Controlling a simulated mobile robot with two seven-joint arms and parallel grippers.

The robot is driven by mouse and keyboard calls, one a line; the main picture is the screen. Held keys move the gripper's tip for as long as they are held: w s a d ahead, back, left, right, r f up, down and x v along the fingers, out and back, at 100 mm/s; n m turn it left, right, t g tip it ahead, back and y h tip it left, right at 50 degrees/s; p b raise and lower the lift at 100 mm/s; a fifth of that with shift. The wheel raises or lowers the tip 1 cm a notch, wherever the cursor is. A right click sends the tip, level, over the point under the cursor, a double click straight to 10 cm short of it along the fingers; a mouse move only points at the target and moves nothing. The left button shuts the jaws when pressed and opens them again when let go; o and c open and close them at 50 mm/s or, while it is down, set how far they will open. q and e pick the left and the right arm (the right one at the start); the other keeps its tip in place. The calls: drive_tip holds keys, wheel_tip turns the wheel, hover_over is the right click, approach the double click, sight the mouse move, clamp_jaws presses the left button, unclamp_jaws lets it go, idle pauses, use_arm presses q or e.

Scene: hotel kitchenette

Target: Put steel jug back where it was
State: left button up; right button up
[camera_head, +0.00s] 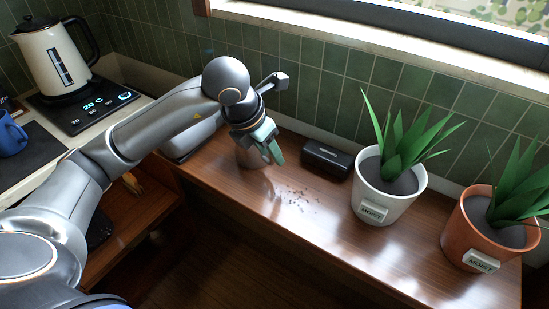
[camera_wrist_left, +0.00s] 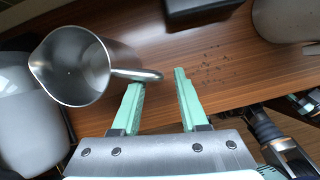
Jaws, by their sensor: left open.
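The steel jug (camera_wrist_left: 75,65) stands upright on the wooden counter, seen from above in the left wrist view. It looks empty, and its handle (camera_wrist_left: 137,74) points right toward my fingers. In the head view the jug (camera_head: 249,157) is mostly hidden behind my left gripper (camera_head: 274,153). The left gripper is open, with its green fingers (camera_wrist_left: 157,80) spread at the handle's end. I cannot tell whether a finger touches the handle.
A black box (camera_head: 327,158) stands right of the jug, with dark crumbs (camera_head: 303,198) in front. A white potted plant (camera_head: 385,190) and a terracotta one (camera_head: 488,235) stand further right. A cream kettle (camera_head: 57,58) and blue mug (camera_head: 10,135) are at left.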

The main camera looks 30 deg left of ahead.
use_arm(q)
drive_tip(key=v, duration=0.6)
drive_tip(key=shift+s+r, duration=0.25)
drive_tip(key=shift+r, duration=0.1)
